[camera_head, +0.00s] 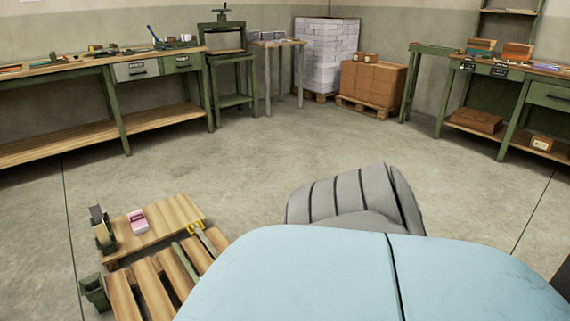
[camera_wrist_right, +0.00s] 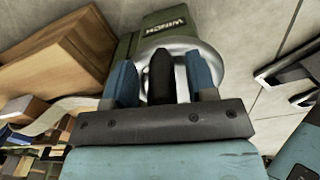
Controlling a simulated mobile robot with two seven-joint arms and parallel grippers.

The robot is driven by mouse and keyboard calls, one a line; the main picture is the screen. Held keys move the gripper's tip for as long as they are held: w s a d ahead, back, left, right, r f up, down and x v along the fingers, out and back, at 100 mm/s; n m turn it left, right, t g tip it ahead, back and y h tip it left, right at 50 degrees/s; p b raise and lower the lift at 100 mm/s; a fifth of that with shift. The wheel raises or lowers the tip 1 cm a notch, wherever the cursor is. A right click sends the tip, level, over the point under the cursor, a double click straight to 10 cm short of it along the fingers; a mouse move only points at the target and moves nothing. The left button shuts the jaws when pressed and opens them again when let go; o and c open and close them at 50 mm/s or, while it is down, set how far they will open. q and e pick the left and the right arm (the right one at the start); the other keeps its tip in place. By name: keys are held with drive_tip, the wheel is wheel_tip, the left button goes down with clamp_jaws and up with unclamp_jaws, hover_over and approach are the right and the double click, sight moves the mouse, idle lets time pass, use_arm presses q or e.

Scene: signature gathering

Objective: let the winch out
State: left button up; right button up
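In the right wrist view, a green winch housing (camera_wrist_right: 160,22) carries a pale "WINCH" label that reads upside down. In front of it is a round silver wheel (camera_wrist_right: 180,45). My right gripper (camera_wrist_right: 162,72) has its two blue fingers apart, one on each side of a black knob (camera_wrist_right: 161,78). Narrow gaps show between the knob and both fingers, so I see no grip on it. Neither gripper shows in the head view, and I cannot identify my left gripper anywhere.
In the head view, a low wooden pallet (camera_head: 150,289) stands at front left, with a board (camera_head: 165,222) and a pink item (camera_head: 138,220). Workbenches (camera_head: 60,72) line the back left and right. Stacked boxes (camera_head: 372,86) stand at the back. The middle floor (camera_head: 245,150) is clear.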

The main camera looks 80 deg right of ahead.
drive_tip(key=shift+r, duration=0.1)
wheel_tip(320, 180, up, 6)
drive_tip(key=p, duration=0.3)
drive_tip(key=shift+f+p, duration=0.25)
drive_tip(key=shift+p, duration=0.15)
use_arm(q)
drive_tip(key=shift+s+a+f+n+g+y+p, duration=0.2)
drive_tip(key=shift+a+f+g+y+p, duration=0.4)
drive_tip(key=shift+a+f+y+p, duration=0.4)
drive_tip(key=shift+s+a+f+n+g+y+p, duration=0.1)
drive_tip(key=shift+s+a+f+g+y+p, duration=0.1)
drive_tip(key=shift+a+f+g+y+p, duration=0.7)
use_arm(e)
wheel_tip(320, 180, up, 8)
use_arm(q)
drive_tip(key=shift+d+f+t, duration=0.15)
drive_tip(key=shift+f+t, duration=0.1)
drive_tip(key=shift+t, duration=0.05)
